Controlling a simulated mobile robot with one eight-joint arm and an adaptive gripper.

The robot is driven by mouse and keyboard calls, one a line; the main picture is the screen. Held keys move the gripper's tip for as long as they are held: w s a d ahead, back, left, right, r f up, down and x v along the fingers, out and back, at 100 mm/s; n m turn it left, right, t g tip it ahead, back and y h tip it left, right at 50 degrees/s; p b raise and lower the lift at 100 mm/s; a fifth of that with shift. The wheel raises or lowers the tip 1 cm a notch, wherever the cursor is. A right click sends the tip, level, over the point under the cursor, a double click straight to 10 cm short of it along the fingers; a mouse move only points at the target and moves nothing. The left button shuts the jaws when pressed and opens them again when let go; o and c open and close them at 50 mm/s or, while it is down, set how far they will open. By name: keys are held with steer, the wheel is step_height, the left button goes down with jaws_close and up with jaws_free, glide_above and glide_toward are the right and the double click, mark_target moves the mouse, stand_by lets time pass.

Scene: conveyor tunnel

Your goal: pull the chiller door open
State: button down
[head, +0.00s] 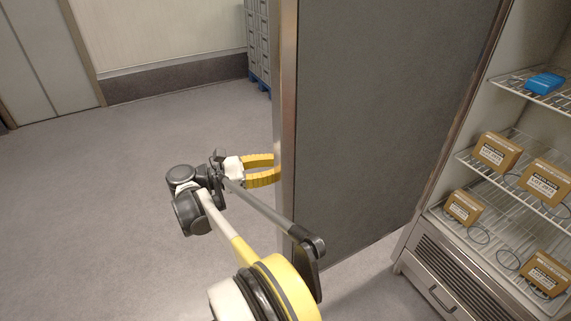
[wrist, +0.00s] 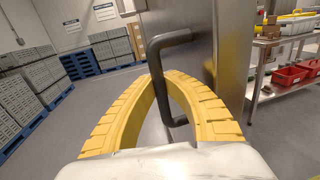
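The chiller door (head: 385,130) stands swung wide open in the head view, its dark grey inner face and steel edge showing. The open chiller (head: 425,250) with wire shelves is at the right. My gripper (head: 275,168) is at the left of the door's edge, its yellow fingers reaching behind it to the outer side. In the wrist view, the dark door handle (wrist: 173,39) stands out from the steel outer face (wrist: 200,18). My yellow fingers (wrist: 160,80) lie on both sides of its bar, their tips close together on it. The handle is hidden in the head view.
Small brown boxes (head: 463,207) and a blue box (head: 544,83) lie on the chiller's shelves. Stacked grey crates (wrist: 22,100) stand on blue pallets at the left in the wrist view. A steel bench with red bins (wrist: 288,76) is at the right. The floor (head: 110,200) left of the door is clear.

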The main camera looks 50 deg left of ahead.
steer(key=c, duration=1.6)
jaws_free()
steer(key=shift+s+a, duration=0.1)
steer(key=shift+s, duration=0.1)
steer(key=shift+o, duration=0.9)
steer(key=shift+s+a, duration=0.1)
steer(key=shift+s, duration=0.05)
steer(key=v, duration=1.1)
steer(key=shift+s, duration=0.3)
steer(key=shift+a, duration=0.15)
steer(key=shift+r, duration=0.15)
